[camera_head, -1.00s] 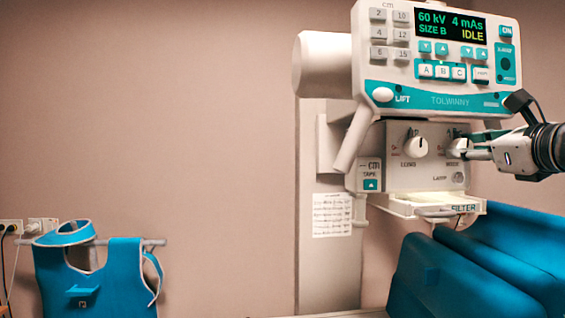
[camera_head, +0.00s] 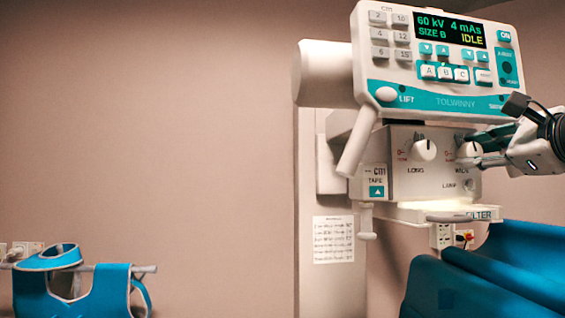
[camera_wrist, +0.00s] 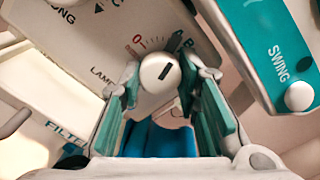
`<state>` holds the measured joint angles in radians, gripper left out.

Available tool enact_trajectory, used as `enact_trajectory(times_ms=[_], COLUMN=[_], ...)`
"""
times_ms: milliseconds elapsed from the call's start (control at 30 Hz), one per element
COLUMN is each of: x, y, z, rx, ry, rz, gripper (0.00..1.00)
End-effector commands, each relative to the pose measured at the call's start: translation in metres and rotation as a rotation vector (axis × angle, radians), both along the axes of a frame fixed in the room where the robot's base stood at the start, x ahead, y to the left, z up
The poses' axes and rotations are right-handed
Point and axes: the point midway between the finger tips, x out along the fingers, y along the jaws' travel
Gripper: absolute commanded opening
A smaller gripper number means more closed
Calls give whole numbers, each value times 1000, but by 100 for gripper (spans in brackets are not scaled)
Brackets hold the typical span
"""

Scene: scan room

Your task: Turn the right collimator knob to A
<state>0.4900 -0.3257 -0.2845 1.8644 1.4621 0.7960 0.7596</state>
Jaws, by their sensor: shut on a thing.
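The right collimator knob (camera_head: 468,150) is a round white knob on the front of the white collimator box (camera_head: 405,178), above the LAMP label. In the head view my gripper (camera_head: 482,157) comes from the right and partly covers the knob. The left knob (camera_head: 424,149), labelled LONG, is free.
The control panel (camera_head: 440,62) overhangs just above the knobs. A filter tray (camera_head: 435,212) sticks out below the box. A SWING panel (camera_wrist: 275,55) lies close at the right in the wrist view. Blue padding (camera_head: 470,280) is below; a blue apron (camera_head: 75,290) hangs at left.

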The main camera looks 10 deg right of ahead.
Motion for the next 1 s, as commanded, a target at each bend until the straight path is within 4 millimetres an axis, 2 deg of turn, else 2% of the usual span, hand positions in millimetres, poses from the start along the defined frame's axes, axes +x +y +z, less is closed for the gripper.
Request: enact_trajectory(times_ms=[267,300,367,767,867,1000], x=[0,0,0,-6,-19,-47], y=[0,0,0,0,-1,-2], z=[-1,-1,-1,0,0,1], rx=[0,0,1,0,-1,0], ry=[2,2,2,0,-1,-2], rz=[2,2,2,0,-2,-2], gripper=[2,39,50,50,50,50])
